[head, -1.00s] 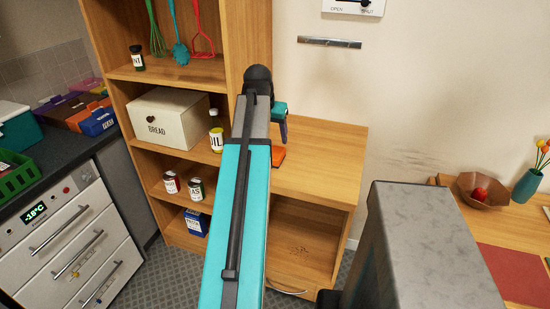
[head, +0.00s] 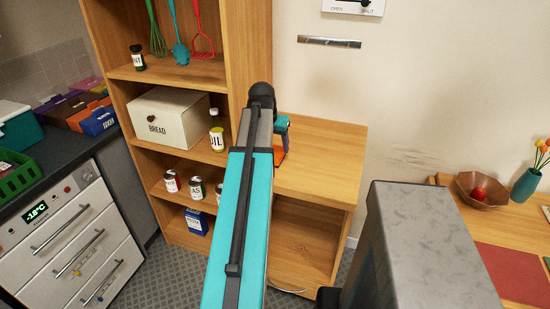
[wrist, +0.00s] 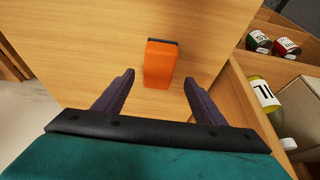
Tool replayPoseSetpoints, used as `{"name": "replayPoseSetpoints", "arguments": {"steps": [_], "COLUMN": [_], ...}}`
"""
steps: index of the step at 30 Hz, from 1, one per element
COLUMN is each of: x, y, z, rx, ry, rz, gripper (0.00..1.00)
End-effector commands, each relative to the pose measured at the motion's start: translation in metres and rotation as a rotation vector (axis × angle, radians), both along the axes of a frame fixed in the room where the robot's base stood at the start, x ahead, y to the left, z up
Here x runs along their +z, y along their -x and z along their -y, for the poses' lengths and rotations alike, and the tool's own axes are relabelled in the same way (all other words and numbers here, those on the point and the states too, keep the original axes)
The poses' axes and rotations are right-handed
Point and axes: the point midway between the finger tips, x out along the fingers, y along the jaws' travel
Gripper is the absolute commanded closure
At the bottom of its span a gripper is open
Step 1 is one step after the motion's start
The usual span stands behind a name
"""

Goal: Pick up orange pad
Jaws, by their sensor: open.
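The orange pad (wrist: 160,64) is a small block with a dark far edge, lying on the wooden cabinet top (wrist: 100,35). In the head view a sliver of the orange pad (head: 280,156) shows beside my arm, which hides the rest. My gripper (wrist: 158,97) is open and empty in the wrist view, its two purple fingers spread to the left and right of the pad's near end. The pad lies ahead of and between the fingers, and I see no contact. In the head view my gripper (head: 283,140) is mostly hidden by my arm.
A shelf unit to the left holds an oil bottle (head: 217,138), a bread box (head: 168,123) and several jars. The oil bottle (wrist: 264,100) is close to the right finger's side in the wrist view. The cabinet top (head: 325,160) is clear to the right.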

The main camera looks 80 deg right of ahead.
Motion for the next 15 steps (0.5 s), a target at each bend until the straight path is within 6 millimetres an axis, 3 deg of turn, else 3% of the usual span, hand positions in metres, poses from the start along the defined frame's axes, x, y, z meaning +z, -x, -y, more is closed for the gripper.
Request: {"name": "replayPoseSetpoints", "arguments": {"steps": [15], "x": [-0.027], "y": [0.004], "z": [0.008], "rx": [0.0], "ry": [-0.002], "rz": [-0.001], "gripper": [0.36]}}
